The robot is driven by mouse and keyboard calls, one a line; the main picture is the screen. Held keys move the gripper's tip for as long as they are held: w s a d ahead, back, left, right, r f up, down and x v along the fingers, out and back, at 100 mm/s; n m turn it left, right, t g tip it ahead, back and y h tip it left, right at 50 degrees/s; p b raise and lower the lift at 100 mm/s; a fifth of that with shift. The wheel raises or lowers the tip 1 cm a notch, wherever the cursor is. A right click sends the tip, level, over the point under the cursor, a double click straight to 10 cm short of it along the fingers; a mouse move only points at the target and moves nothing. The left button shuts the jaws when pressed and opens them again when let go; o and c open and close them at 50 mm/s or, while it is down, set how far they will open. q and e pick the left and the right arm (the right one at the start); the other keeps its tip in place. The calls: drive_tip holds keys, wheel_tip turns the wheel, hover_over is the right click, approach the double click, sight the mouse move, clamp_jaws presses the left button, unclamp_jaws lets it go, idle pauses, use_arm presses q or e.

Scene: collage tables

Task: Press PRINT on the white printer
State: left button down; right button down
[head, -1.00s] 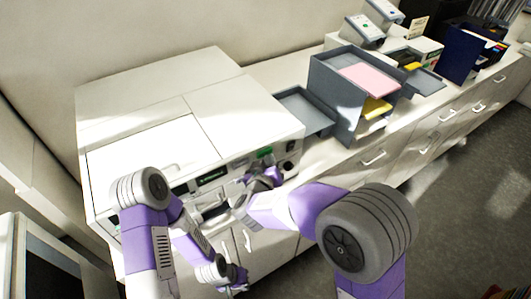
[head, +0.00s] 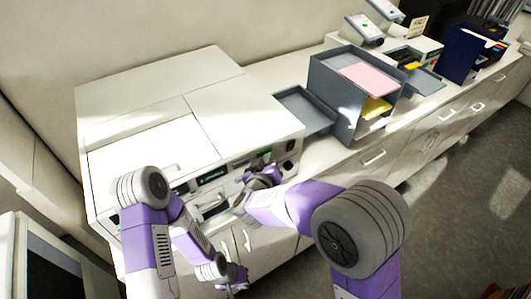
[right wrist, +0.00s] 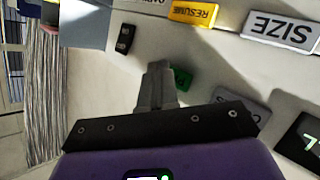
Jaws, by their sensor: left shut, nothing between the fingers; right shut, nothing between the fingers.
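The white printer (head: 235,110) stands on the counter at left, its control panel facing me. In the right wrist view a green button (right wrist: 184,78) sits on the panel, partly hidden behind my right gripper; its label is not readable. My right gripper (right wrist: 158,68) is shut and empty, its tips just beside the green button in that view; I cannot tell whether they touch the panel. In the head view my right gripper (head: 276,172) is at the right part of the panel. My left gripper (head: 238,286) is shut and empty, low in front of the cabinet.
A yellow RESUME button (right wrist: 193,13), a white SIZE button (right wrist: 282,30), a grey button (right wrist: 240,118) and a black switch (right wrist: 124,38) surround the green one. A dark display (right wrist: 304,142) is at right. Grey trays (head: 340,95) stand right of the printer.

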drive_tip(key=shift+s+d, duration=0.5)
drive_tip(key=shift+s, duration=0.15)
drive_tip(key=s+d, duration=0.1)
drive_tip(key=s, duration=0.1)
drive_tip(key=s+d, duration=0.2)
idle(0.4)
drive_tip(key=shift+a, duration=0.1)
idle(0.5)
